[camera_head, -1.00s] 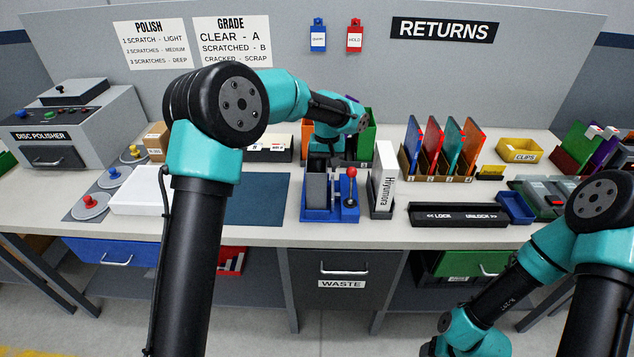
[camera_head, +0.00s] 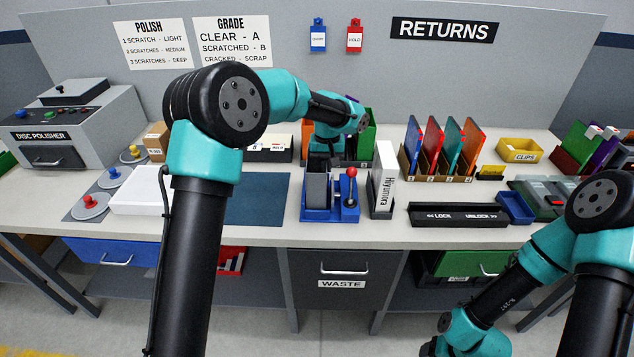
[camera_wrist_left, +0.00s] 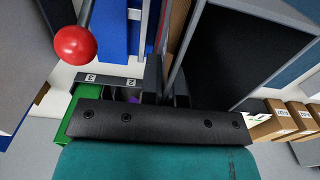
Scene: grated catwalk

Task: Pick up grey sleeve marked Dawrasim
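A grey sleeve (camera_head: 317,190) stands upright in a blue stand (camera_head: 330,214) with a red-knobbed lever (camera_head: 351,174). No name is readable on this sleeve. My left gripper (camera_head: 322,162) points down at its top edge, with its fingertips mostly hidden in the head view. In the left wrist view the black fingers (camera_wrist_left: 166,88) are close to the grey and black panels (camera_wrist_left: 245,50) in the stand; whether they press on the sleeve is unclear. A white-spined case marked Hiyumora (camera_head: 386,182) stands just right of the stand.
Coloured cases in a rack (camera_head: 438,172), a yellow clips bin (camera_head: 520,150) and a black lock bar (camera_head: 457,215) lie to the right. A blue mat (camera_head: 256,203), a white box (camera_head: 142,204) and the disc polisher (camera_head: 75,130) are to the left.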

